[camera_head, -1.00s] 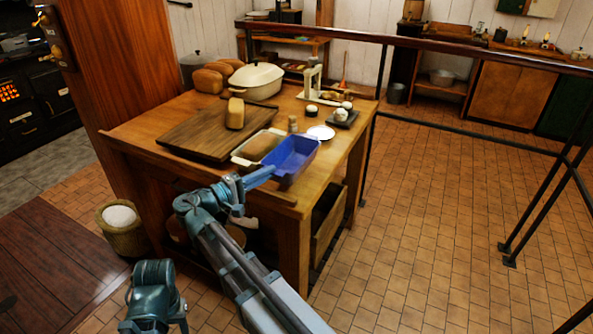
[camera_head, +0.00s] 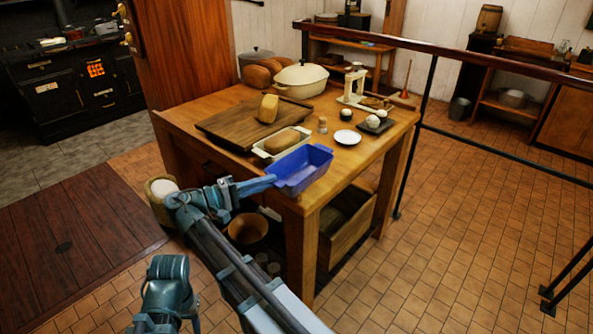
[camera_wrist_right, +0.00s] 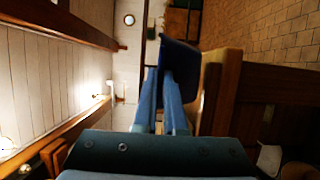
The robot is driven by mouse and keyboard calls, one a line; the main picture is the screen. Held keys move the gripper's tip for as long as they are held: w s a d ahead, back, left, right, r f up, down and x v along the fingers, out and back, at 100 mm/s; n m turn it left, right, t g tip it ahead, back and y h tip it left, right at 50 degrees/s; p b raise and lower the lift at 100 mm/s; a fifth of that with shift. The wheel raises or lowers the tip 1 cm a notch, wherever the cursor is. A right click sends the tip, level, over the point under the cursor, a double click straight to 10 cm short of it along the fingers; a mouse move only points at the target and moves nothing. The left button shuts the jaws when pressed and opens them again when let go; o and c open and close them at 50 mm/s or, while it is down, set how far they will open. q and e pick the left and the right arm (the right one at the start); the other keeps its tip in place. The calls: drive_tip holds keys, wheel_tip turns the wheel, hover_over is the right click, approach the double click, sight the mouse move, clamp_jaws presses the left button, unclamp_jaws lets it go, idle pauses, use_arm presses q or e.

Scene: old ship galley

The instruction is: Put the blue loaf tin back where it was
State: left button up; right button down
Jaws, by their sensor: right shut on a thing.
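The blue loaf tin (camera_head: 302,171) is at the near edge of the wooden table, upright, with its open top up. My right gripper (camera_head: 268,183) is shut on its near left end. In the right wrist view the fingers of my right gripper (camera_wrist_right: 170,95) reach the dark blue tin (camera_wrist_right: 181,60) close to the table edge. I cannot tell whether the tin's base touches the tabletop. Part of my left arm shows at the bottom of the head view, but its gripper is not visible.
A white dish holding a loaf (camera_head: 283,141) is just behind the tin. A cutting board (camera_head: 225,125) with bread, a white plate (camera_head: 347,137) and a small shaker (camera_head: 323,125) stand nearby. A cream pot (camera_head: 301,79) is at the back. The front right tabletop is clear.

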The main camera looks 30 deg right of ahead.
sight(291, 158)
drive_tip(key=w+d, duration=0.3)
drive_tip(key=w+d+f, duration=0.1)
drive_tip(key=w+d, duration=0.2)
drive_tip(key=w+d+b, duration=0.1)
drive_tip(key=w+d, duration=0.2)
drive_tip(key=shift+w+d+f, duration=0.1)
drive_tip(key=shift+d+f, duration=0.05)
wheel_tip(291, 158, down, 4)
drive_tip(key=b, duration=0.3)
drive_tip(key=shift+d+b, duration=0.1)
drive_tip(key=shift+b, duration=0.3)
drive_tip(key=shift+r, duration=0.25)
drive_tip(key=shift+f, duration=0.1)
drive_tip(key=c, duration=1.4)
unclamp_jaws()
drive_tip(key=shift+f, duration=0.1)
drive_tip(key=shift+c, duration=0.2)
drive_tip(key=o, duration=0.4)
drive_tip(key=shift+o, duration=0.2)
drive_tip(key=shift+r, duration=0.25)
drive_tip(key=a, duration=1.2)
